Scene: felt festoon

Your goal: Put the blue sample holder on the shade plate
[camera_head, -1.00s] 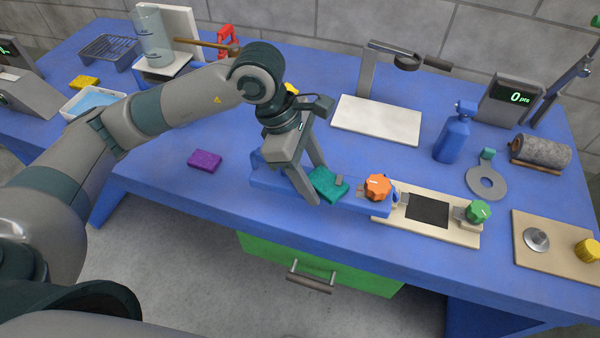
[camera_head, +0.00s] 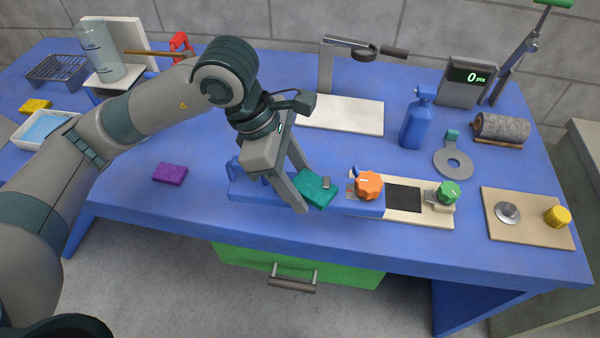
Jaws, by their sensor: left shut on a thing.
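No plainly blue, labelled sample holder can be made out. A teal block (camera_head: 316,192) with a small grey clip-like part lies at the fingers of my left gripper (camera_head: 301,188), above a long blue bar (camera_head: 243,192). The left gripper is shut on this block, one finger on its near side and one behind. Whether the block touches the bar cannot be told. A flat white plate (camera_head: 345,117) lies at the back under a lens arm; it may be the shade plate. My right gripper is not in view.
An orange knob (camera_head: 369,185) stands at the bar's right end, beside a beige board with a black square (camera_head: 403,198) and green knob. A purple block (camera_head: 169,174) lies left.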

